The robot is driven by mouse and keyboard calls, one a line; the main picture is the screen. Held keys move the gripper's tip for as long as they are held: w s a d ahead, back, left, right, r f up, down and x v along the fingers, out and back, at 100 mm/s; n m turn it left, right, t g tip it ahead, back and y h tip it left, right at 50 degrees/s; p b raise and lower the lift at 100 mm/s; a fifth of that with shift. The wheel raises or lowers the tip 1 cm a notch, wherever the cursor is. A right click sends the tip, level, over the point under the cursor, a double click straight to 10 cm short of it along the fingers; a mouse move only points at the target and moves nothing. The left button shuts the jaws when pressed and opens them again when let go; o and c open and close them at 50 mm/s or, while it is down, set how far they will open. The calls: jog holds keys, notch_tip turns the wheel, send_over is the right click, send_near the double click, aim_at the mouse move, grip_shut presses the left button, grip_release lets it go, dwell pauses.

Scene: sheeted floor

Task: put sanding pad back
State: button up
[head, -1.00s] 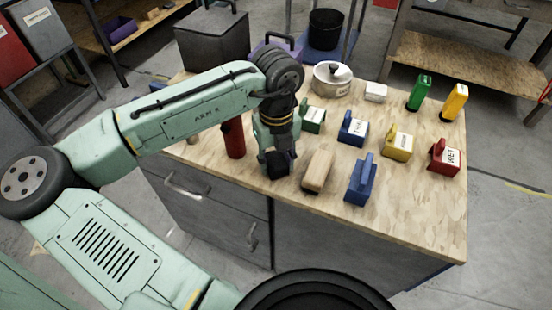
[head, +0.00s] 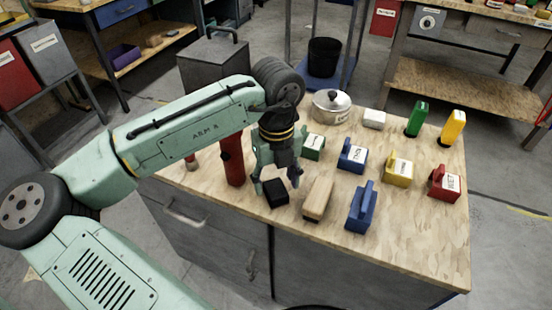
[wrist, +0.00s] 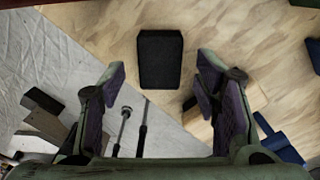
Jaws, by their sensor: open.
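A small black block (head: 276,192), which looks like the sanding pad, lies flat on the wooden bench top near its front edge. My gripper (head: 276,181) is open and empty just above and behind the block, fingers pointing down. In the wrist view both fingers of my gripper (wrist: 161,80) stand wide apart, and neither touches the block.
A tan wooden block (head: 318,198) and a blue handled block (head: 361,207) stand to the right. A red cylinder (head: 232,160) stands to the left.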

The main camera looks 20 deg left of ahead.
aim_at(276, 188)
notch_tip(276, 188, up, 9)
dwell(0.3)
